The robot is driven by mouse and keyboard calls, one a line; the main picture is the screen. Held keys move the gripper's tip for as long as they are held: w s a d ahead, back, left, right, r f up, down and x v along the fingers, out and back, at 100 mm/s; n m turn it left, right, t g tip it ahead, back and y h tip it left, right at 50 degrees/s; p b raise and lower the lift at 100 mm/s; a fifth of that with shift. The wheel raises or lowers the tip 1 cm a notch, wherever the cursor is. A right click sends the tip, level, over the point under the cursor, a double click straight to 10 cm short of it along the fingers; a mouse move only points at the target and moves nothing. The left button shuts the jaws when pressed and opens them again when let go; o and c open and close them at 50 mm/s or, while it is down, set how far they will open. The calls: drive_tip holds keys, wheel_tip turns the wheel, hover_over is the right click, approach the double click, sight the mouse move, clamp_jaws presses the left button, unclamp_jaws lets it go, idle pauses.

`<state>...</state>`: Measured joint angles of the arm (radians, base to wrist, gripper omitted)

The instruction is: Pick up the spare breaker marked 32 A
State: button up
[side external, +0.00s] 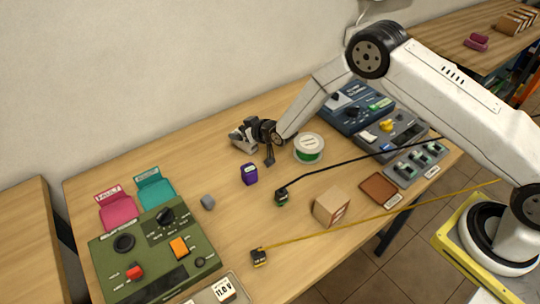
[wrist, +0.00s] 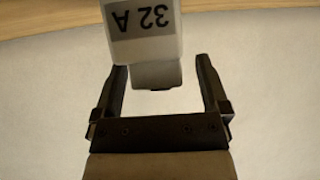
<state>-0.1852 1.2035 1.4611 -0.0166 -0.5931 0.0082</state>
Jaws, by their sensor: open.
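The breaker marked 32 A (wrist: 145,38) is a pale block in the wrist view, its dark-on-grey label upside down. Its narrower lower part (wrist: 157,74) lies between the tips of my gripper (wrist: 162,72). My gripper is open, with one finger on each side and a visible gap to each. In the side external view my gripper (side external: 262,143) is low over the back of the table, and a pale grey form (side external: 238,138) beside it looks like the breaker. The fingers and wrist partly hide that spot, so contact cannot be told there.
A green-and-white spool (side external: 309,148) stands just right of my gripper, and a purple block (side external: 249,174) in front. A cardboard box (side external: 331,207), a black-corded piece (side external: 281,198) and a yellow-corded piece (side external: 259,258) lie nearer. A green control panel (side external: 150,250) fills the front left.

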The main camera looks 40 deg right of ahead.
clamp_jaws()
drive_tip(key=shift+r, duration=0.25)
drive_tip(key=shift+r, duration=0.9)
drive_tip(key=w+r+v, duration=0.1)
drive_tip(key=r+v, duration=0.1)
drive_tip(key=v, duration=1.5)
drive_tip(key=shift+a+r, duration=0.3)
drive_tip(key=shift+a, duration=0.05)
drive_tip(key=shift+s, duration=0.1)
